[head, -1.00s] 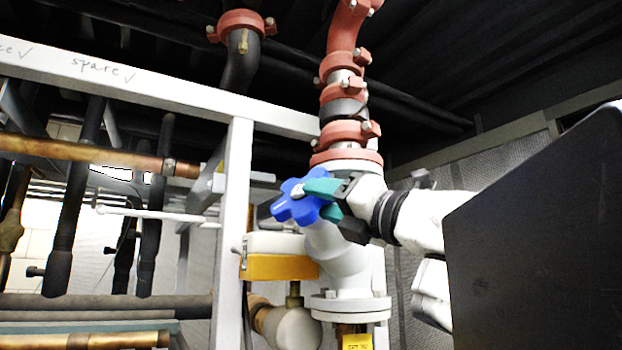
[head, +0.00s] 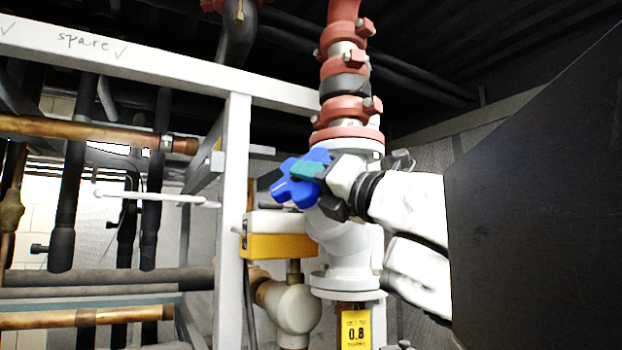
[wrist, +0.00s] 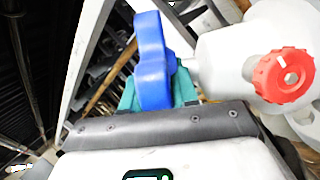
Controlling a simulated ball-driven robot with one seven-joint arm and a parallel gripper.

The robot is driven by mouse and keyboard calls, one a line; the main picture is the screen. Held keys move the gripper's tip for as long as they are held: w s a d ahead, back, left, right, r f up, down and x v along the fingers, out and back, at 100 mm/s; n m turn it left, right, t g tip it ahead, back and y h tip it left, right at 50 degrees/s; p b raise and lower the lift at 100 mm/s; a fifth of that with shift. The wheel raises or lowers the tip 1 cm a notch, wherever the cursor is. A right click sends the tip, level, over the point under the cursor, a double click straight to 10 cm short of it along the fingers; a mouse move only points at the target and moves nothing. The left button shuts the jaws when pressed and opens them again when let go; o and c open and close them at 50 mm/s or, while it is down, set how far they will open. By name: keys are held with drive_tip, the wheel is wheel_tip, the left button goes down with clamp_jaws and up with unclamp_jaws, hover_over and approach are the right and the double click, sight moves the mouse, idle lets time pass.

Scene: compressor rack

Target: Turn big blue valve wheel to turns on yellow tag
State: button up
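The big blue valve wheel (head: 296,181) is lobed and sits on the white valve body (head: 345,240) in the middle of the head view. My gripper (head: 308,172) has teal fingers and is at the wheel from the right. In the wrist view the blue wheel (wrist: 152,62) stands edge-on between the teal fingers (wrist: 160,92), which look closed against both sides. The contact faces are hidden.
A white upright post (head: 233,200) and a yellow-and-white box (head: 280,236) are close left of the valve. Red-coupled piping (head: 345,110) rises above. Copper pipes (head: 90,130) run at left. In the wrist view a small red knob (wrist: 284,75) is on the white piping at right.

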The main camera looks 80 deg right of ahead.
clamp_jaws()
drive_tip(key=shift+r+p, duration=0.1)
drive_tip(key=shift+p, duration=0.25)
drive_tip(key=y+p, duration=0.1)
drive_tip(key=n+y+p, duration=0.1)
drive_tip(key=shift+s+r+p, duration=0.1)
drive_tip(key=shift+r+p, duration=0.2)
drive_tip(key=shift+p, duration=0.05)
drive_tip(key=n+y+p, duration=0.1)
drive_tip(key=y+p, duration=0.1)
drive_tip(key=n+g+y+p, duration=0.1)
drive_tip(key=p, duration=0.1)
drive_tip(key=shift+d+r+y, duration=0.15)
drive_tip(key=shift+r+y, duration=0.05)
drive_tip(key=shift+y, duration=0.2)
drive_tip(key=n+g+y+p, duration=0.1)
drive_tip(key=n+g+y, duration=0.1)
drive_tip(key=y, duration=0.2)
drive_tip(key=shift+d+g, duration=0.1)
drive_tip(key=shift+g, duration=0.3)
drive_tip(key=n+g+y, duration=0.1)
drive_tip(key=g+y, duration=0.1)
drive_tip(key=n+g+y, duration=0.1)
drive_tip(key=g+y, duration=0.1)
drive_tip(key=shift+d+r, duration=0.1)
drive_tip(key=shift+d, duration=0.1)
